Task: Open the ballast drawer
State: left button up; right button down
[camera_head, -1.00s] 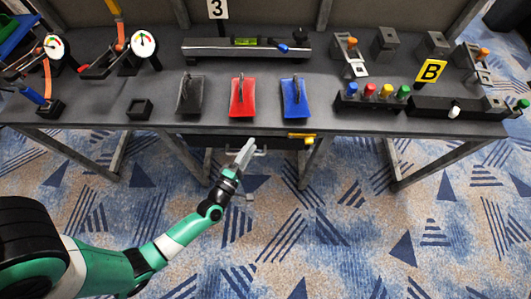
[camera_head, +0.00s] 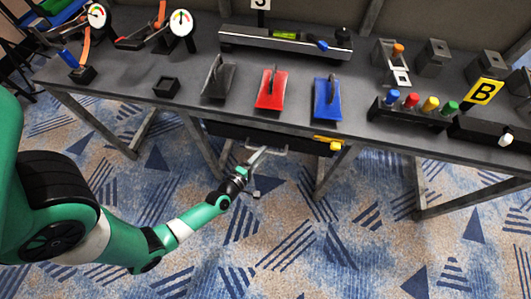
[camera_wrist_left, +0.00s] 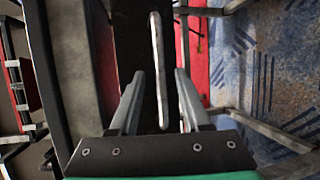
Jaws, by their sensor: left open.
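The ballast drawer (camera_head: 226,131) is a dark, wide box under the front edge of the workbench, with a silver bar handle (camera_head: 277,151) on its front. The drawer looks shut, though the bench top hides part of it. My left gripper (camera_head: 256,155) is at the handle in the head view. In the left wrist view, the handle (camera_wrist_left: 156,40) is a long bar running between the two open fingers of the left gripper (camera_wrist_left: 160,75), with the dark drawer front (camera_wrist_left: 133,35) behind it. No grip on the bar shows. My right gripper is not in view.
A yellow part (camera_head: 328,141) sits at the drawer's right end. Bench legs (camera_head: 330,175) stand on both sides. The bench top (camera_head: 150,65) holds black, red (camera_head: 270,90) and blue trowel-like tools, gauges and coloured knobs.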

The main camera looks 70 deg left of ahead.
pick_arm(q)
jog(key=shift+x, duration=1.45)
jog(key=shift+c, duration=0.3)
grip_shut()
